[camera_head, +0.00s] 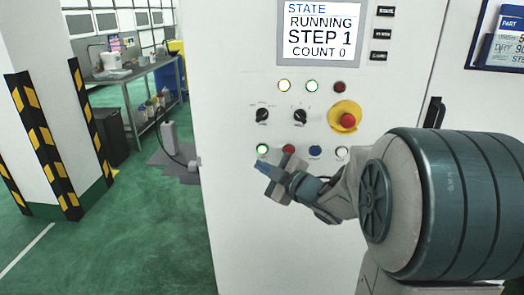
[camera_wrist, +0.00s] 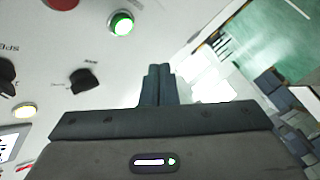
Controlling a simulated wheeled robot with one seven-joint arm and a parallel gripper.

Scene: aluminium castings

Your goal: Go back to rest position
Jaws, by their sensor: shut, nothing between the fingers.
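My gripper (camera_head: 262,168) is in front of the white machine's control panel, just below the lower row of buttons. In the wrist view my gripper (camera_wrist: 158,70) shows its two fingers closed together with nothing between them. A lit green button (camera_head: 262,150) is close to the fingertips in the head view; a lit green button also shows above the fingers in the wrist view (camera_wrist: 121,23). The fingers appear apart from it, though the exact gap is hard to judge.
The panel has a screen (camera_head: 318,32) reading RUNNING, STEP 1, COUNT 0, two black knobs and a red emergency stop (camera_head: 347,120). A black door handle (camera_head: 434,112) is at right. A striped pillar (camera_head: 48,130) and a workbench (camera_head: 140,68) stand left, with open green floor between.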

